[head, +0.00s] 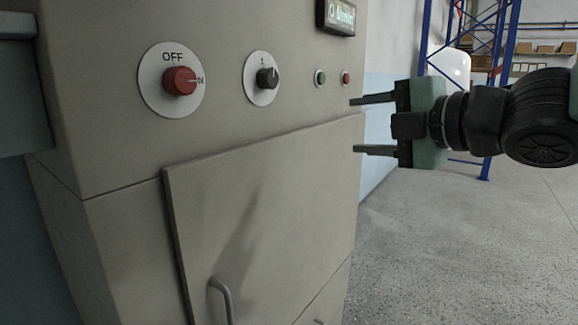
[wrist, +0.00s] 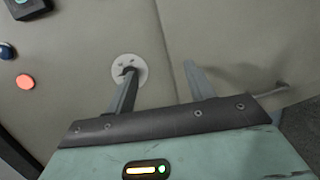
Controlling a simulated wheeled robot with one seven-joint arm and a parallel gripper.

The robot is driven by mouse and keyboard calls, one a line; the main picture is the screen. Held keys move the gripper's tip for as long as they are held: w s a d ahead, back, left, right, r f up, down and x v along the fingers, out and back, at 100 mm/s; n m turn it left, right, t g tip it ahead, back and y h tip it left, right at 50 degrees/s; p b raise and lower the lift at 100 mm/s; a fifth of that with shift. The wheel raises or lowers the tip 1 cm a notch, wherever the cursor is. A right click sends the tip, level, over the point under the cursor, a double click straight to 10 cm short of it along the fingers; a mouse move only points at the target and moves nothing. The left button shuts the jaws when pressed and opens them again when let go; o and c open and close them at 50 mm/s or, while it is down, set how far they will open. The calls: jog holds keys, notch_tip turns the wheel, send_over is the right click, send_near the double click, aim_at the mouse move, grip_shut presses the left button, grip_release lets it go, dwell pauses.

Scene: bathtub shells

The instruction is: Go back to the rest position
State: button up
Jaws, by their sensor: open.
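My gripper (head: 372,125) is open and empty at the right of the head view, its two fingers pointing left toward the cabinet. In the wrist view my gripper (wrist: 160,82) also shows with its fingers apart and nothing between them. The beige control cabinet (head: 110,65) fills the left of the head view. It has a red rotary knob (head: 180,81) marked OFF and a black knob (head: 267,78) on a white disc. In the wrist view a white disc (wrist: 128,66) is partly hidden behind one finger.
The cabinet door (head: 250,200) has a handle (head: 222,298). Blue racking (head: 425,40) stands behind my gripper. Open concrete floor (head: 450,240) lies at the right.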

notch_tip(320, 180, down, 10)
jog(key=s+m+g+h, duration=0.2)
jog(key=m+h, duration=0.2)
jog(key=m, duration=0.3)
jog(key=s+f+m+g+h, duration=0.3)
jog(key=s+f+m+g, duration=0.2)
jog(key=s+f, duration=0.4)
jog(key=s+f+m+g+h, duration=0.2)
jog(key=s+f+m+g, duration=0.4)
jog(key=s, duration=0.5)
notch_tip(320, 180, up, 16)
jog(key=p, duration=1.7)
jog(key=shift+s+d+r, duration=0.25)
jog(key=shift+s+d, duration=0.05)
